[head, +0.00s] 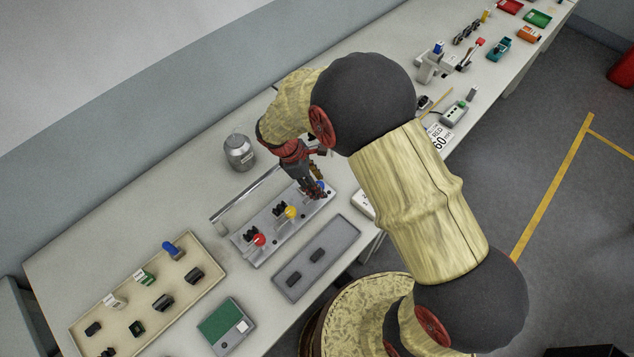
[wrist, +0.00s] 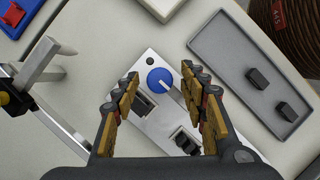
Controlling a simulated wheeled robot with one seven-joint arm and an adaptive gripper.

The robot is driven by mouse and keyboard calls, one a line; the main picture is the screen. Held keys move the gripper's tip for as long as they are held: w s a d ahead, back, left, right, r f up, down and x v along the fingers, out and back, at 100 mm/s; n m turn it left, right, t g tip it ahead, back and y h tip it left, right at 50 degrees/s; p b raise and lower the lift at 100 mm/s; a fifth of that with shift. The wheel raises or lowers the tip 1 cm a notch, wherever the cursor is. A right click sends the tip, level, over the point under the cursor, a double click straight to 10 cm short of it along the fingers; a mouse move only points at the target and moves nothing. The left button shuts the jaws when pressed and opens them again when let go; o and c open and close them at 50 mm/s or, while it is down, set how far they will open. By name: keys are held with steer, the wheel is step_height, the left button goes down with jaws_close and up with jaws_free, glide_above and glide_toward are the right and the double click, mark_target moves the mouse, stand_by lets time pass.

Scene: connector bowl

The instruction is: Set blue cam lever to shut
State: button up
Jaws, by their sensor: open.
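The blue cam lever (wrist: 160,80) shows in the wrist view as a round blue knob with a pale mark, on a grey metal plate (wrist: 149,57). In the head view a bit of the blue lever (head: 320,186) shows at the plate's right end, partly hidden by my gripper (head: 314,190). In the wrist view my gripper (wrist: 160,76) is open, with its fingers on either side of the blue knob and nothing between them held. I cannot tell whether the fingers touch the knob.
A yellow lever (head: 291,212) and a red lever (head: 259,240) stand along the same plate, beside black connectors. A grey tray (head: 338,246) with two black connectors lies in front. A metal pot (head: 239,152) stands behind. A beige tray (head: 205,259) holds several connectors at left.

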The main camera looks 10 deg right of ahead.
steer(key=shift+c, duration=0.4)
jaws_close()
stand_by(0.4)
steer(key=m, duration=0.2)
steer(key=m+g+y+p, duration=0.1)
steer(key=m, duration=0.1)
steer(key=shift+w+r+m+g, duration=0.1)
steer(key=shift+w+m+g, duration=0.05)
steer(key=shift+m+g, duration=0.15)
steer(key=m+g+y+p, duration=0.1)
steer(key=m, duration=0.3)
steer(key=shift+w+d+m, duration=0.1)
steer(key=shift+d+m, duration=0.05)
steer(key=shift+m, duration=0.15)
steer(key=m+y, duration=0.1)
steer(key=m, duration=0.1)
steer(key=m+g+p, duration=0.1)
steer(key=m, duration=0.1)
steer(key=shift+d+m+y, duration=0.1)
steer(key=shift+m+y, duration=0.2)
steer(key=shift+y, duration=0.1)
steer(key=shift+d+m+y+p, duration=0.1)
steer(key=shift+m+y+p, duration=0.5)
steer(key=shift+m, duration=1.5)
steer(key=shift+y, duration=0.3)
